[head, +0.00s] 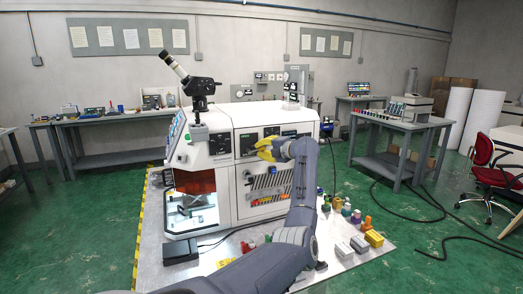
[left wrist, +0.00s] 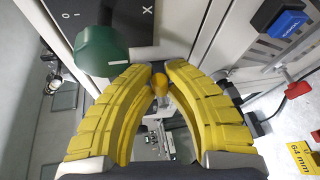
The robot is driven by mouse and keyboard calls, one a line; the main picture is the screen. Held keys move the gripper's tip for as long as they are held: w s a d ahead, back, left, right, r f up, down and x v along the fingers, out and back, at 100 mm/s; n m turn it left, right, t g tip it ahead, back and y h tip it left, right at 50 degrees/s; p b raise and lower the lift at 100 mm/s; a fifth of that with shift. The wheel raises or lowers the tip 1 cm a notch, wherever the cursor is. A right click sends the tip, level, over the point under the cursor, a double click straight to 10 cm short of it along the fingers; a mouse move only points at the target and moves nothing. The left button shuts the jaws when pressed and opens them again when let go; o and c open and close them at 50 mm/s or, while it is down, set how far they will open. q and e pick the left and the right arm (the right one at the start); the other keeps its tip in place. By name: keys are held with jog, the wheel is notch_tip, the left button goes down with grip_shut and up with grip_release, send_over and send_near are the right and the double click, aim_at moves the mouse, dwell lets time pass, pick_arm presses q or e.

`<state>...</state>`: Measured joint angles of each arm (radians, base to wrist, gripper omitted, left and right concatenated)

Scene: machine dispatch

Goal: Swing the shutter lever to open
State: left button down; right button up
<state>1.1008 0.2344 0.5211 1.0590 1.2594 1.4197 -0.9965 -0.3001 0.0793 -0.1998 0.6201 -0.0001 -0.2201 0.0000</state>
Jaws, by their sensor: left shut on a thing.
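My left gripper (head: 265,149) has yellow ribbed fingers and is at the front face of the white machine (head: 228,150), just below its dark upper panels. In the left wrist view the fingertips meet around a small orange-yellow knob (left wrist: 159,82), which looks like the end of the shutter lever. The gripper is shut on it. In the head view the fingers hide the lever, so its angle cannot be told. A dark green knob (left wrist: 103,50) sits beside the left finger, near a dark label panel marked O, I and X (left wrist: 133,20). My right gripper is not in view.
A blue button block (left wrist: 288,22) and a red-ended part (left wrist: 297,90) are right of the fingers in the left wrist view. Small coloured bottles (head: 345,208) and blocks (head: 374,238) stand on the light floor plate (head: 340,270). A microscope-like tube (head: 175,66) tops the machine.

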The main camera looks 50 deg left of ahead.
aim_at(248, 141)
pick_arm(q)
jog(key=shift+r, duration=0.1)
dwell(0.5)
jog(key=shift+s+r+n+t+h, duration=0.15)
jog(key=shift+r+n+t+h, duration=0.35)
jog(key=shift+n, duration=0.6)
jog(key=r+n+t, duration=0.1)
jog(key=s+r+n+h, duration=0.1)
jog(key=n, duration=0.1)
jog(key=shift+s+a+t, duration=0.1)
jog(key=shift+a+t, duration=0.1)
jog(key=shift+t, duration=0.2)
jog(key=n+t, duration=0.1)
jog(key=s+r+n+t+h, duration=0.1)
jog(key=shift+s+a+r+n, duration=0.15)
jog(key=shift+s+a+n, duration=0.15)
jog(key=shift+n, duration=0.1)
jog(key=shift+s+a+r+n+t+h, duration=0.1)
jog(key=shift+s+a+n+t+h, duration=0.1)
jog(key=shift+s+n+t, duration=0.35)
jog(key=shift+s+a+r+n+t+h, duration=0.1)
jog(key=shift+s+n+t+h, duration=0.15)
jog(key=shift+n+t, duration=0.4)
jog(key=shift+s+a, duration=0.1)
jog(key=shift+s, duration=0.05)
